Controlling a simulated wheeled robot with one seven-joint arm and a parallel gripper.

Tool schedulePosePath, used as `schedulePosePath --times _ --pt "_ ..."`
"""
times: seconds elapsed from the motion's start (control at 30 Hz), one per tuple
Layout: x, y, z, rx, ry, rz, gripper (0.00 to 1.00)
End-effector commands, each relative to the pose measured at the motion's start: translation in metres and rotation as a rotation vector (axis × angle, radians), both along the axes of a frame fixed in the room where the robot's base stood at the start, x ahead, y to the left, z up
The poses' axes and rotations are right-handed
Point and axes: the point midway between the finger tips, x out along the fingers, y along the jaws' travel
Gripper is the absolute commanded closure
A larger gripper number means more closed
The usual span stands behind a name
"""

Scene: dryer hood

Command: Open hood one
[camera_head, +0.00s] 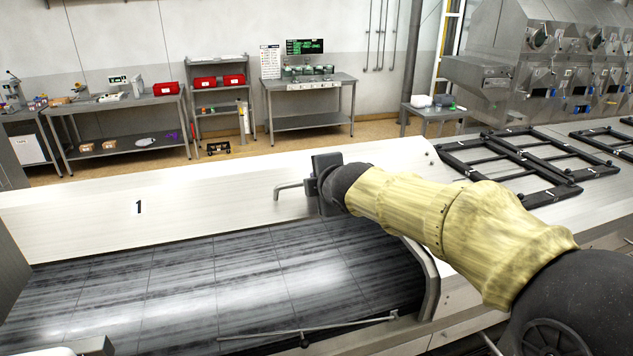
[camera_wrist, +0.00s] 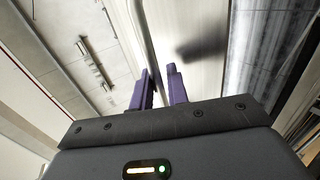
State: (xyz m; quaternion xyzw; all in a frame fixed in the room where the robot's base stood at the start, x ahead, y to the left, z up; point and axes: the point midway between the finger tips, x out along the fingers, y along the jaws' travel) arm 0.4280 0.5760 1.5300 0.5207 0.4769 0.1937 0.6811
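Hood one is the long pale metal panel (camera_head: 110,212) marked with a black "1", across the left and middle of the head view. A bent metal handle (camera_head: 290,188) stands out at its right part, beside my gripper (camera_head: 322,178). In the wrist view my gripper (camera_wrist: 161,88) shows two purple fingers with a gap between them. A thin metal bar (camera_wrist: 147,42), which looks like the handle, runs down from the top toward this gap, close to the left finger. I cannot tell whether it touches a finger.
Dark streaked panels (camera_head: 200,287) lie below the hood, with a thin metal rod (camera_head: 310,330) along their front edge. Black frames (camera_head: 520,160) lie on the surface to the right. Workbenches (camera_head: 310,88) stand by the far wall, with open floor before them.

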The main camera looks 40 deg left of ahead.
Motion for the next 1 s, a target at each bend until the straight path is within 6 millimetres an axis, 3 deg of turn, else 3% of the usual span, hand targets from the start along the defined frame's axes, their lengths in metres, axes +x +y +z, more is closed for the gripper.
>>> schedulePosePath --times 0.67,1.0 --pt "-0.002 -0.003 0.002 0.004 0.000 0.002 0.72" --pt "-0.023 -0.039 0.023 0.006 0.000 -0.001 0.72"
